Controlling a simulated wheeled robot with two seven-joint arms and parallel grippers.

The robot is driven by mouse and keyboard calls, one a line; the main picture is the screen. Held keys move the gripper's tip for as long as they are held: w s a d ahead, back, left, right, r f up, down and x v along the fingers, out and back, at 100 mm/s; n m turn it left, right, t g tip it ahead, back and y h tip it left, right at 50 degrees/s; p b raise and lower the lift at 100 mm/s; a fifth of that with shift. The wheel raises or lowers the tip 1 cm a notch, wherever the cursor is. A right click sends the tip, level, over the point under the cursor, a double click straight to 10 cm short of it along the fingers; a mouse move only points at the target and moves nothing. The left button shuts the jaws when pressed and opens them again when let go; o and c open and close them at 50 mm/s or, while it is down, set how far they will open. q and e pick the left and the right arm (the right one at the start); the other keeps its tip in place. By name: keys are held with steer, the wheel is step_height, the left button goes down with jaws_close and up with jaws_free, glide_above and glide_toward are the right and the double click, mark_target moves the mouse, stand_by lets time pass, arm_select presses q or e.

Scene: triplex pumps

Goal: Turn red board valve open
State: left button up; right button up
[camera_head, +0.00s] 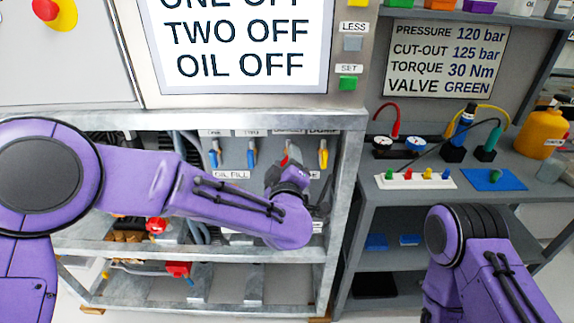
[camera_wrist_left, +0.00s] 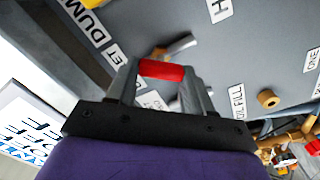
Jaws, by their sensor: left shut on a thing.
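The red board valve's handle (camera_wrist_left: 162,70) shows between the two fingers of my left gripper (camera_wrist_left: 163,78) in the left wrist view. The gripper is shut on it, close to the grey valve board (camera_wrist_left: 230,60). In the head view a bit of red (camera_head: 285,160) shows just above my left gripper (camera_head: 288,170), which with its wrist hides most of the valve and part of the board. How far the handle is turned cannot be told. My right arm shows at the lower right of the head view, but its gripper is out of the picture.
Blue valve handles (camera_head: 215,156) sit left of the red one and a yellow handle (camera_head: 323,155) sits close on its right. A metal frame post (camera_head: 345,200) stands right of the board. A bench (camera_head: 400,200) with gauges and coloured plugs stands further right.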

arm_select(q)
steer(key=shift+f+n+b, duration=0.15)
steer(key=shift+n+b, duration=0.8)
steer(key=shift+n, duration=0.9)
steer(key=shift+f+n+b, duration=0.1)
steer(key=shift+n+b, duration=0.8)
steer(key=shift+n, duration=0.95)
steer(key=o, duration=1)
steer(key=shift+o, duration=0.2)
steer(key=shift+s, duration=0.15)
steer(key=s, duration=1)
steer(key=shift+s+b, duration=0.15)
steer(key=shift+b, duration=0.25)
